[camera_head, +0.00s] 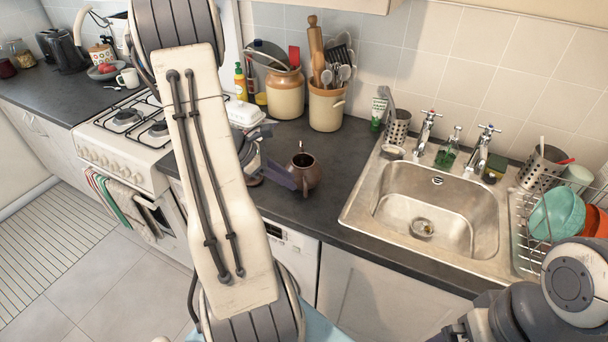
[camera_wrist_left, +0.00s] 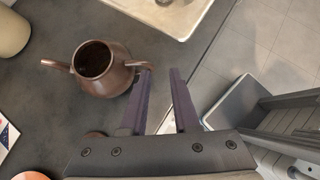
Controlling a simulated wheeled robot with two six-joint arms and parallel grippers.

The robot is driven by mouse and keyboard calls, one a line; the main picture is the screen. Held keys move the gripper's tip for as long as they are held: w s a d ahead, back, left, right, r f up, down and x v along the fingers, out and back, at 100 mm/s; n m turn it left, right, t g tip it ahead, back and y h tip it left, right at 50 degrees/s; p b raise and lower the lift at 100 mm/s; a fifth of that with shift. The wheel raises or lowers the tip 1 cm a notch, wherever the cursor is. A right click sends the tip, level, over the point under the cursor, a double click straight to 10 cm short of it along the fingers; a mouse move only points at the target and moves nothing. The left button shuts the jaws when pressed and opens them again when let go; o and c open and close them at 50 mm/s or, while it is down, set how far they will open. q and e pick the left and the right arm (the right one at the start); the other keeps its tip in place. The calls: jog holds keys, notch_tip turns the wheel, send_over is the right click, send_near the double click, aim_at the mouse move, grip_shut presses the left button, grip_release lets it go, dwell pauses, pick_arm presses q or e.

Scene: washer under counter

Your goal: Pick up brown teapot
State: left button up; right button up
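The brown teapot (camera_head: 307,170) stands upright on the dark counter, left of the sink. In the left wrist view the teapot (camera_wrist_left: 98,72) shows its open top, a projection on its left side and another on its right, near my finger. My left gripper (camera_head: 291,180) is beside the teapot, its fingers apart. In the left wrist view the left gripper (camera_wrist_left: 160,72) has nothing clearly between its fingers. One fingertip overlaps the right-hand projection; I cannot tell whether they touch. My left arm hides part of the counter. My right gripper is not in view.
A steel sink (camera_head: 360,205) lies to the right, with a dish rack of bowls (camera_head: 556,214) beyond it. Utensil crocks (camera_head: 326,108) and a white butter dish (camera_head: 243,113) stand behind. The counter's front edge is close to the teapot. A gas stove (camera_head: 122,135) is left.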

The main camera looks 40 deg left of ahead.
aim_at(306, 197)
pick_arm(q)
jog(key=shift+n+t, duration=0.3)
jog(key=shift+n, duration=0.3)
jog(key=w+f, duration=0.1)
jog(key=f, duration=0.1)
jog(key=w+d+f+p, duration=0.1)
jog(key=w+f, duration=0.1)
jog(key=f, duration=0.1)
jog(key=w+d+f, duration=0.1)
jog(key=w+f, duration=0.1)
jog(key=f, duration=0.1)
jog(key=shift+d, duration=0.15)
grip_shut()
jog(key=shift+w+r+y, duration=0.1)
jog(key=shift+y, duration=0.2)
dwell(0.6)
